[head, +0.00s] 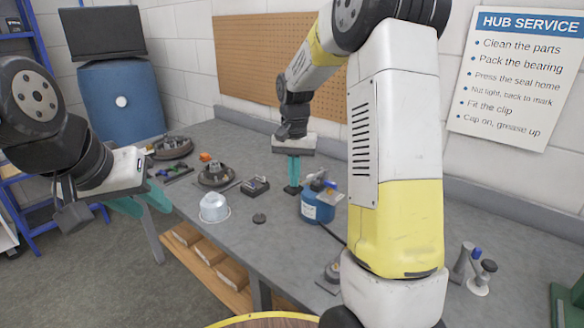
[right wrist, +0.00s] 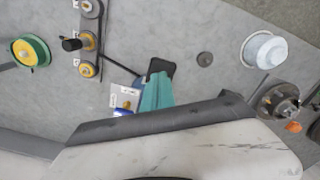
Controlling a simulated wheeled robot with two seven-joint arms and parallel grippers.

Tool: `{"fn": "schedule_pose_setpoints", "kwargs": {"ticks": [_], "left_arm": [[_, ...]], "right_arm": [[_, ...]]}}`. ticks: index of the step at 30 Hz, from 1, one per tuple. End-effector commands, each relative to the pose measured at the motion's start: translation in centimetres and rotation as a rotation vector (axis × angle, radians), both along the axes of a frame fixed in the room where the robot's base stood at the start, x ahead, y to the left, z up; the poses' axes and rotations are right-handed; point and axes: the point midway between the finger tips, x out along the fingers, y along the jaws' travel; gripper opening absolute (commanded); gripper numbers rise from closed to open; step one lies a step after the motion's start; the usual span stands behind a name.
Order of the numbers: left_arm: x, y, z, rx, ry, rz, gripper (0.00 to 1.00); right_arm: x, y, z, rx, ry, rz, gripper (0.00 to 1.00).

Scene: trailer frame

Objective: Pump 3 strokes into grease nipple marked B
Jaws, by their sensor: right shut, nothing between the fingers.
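A blue grease pot (head: 312,210) with a white label stands on the bench, and a dark hose runs from it. In the right wrist view, a grey bar (right wrist: 88,38) carries several brass-ringed fittings with small white labels I cannot read. A black coupler-like piece (right wrist: 71,44) sits at the middle fitting. My right gripper (head: 293,184) is shut and empty, pointing down beside the pot.
A green-yellow round part (right wrist: 30,51) lies beyond the bar. A pegboard wall (head: 245,60) stands behind.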

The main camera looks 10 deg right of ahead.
Motion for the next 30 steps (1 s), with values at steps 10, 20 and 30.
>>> {"fn": "schedule_pose_setpoints", "kwargs": {"ticks": [10, 20, 30], "left_arm": [[0.0, 0.0, 0.0, 0.0, 0.0, 0.0, 0.36], [0.0, 0.0, 0.0, 0.0, 0.0, 0.0, 0.36], [0.0, 0.0, 0.0, 0.0, 0.0, 0.0, 0.36]], "right_arm": [[-0.1, 0.1, -0.9, -0.001, 0.001, 0.0, 0.0], [-0.1, 0.0, -1.6, 0.0, 0.002, -0.001, 0.0], [0.0, 0.0, -2.7, 0.0, -0.001, -0.001, 0.0]]}}
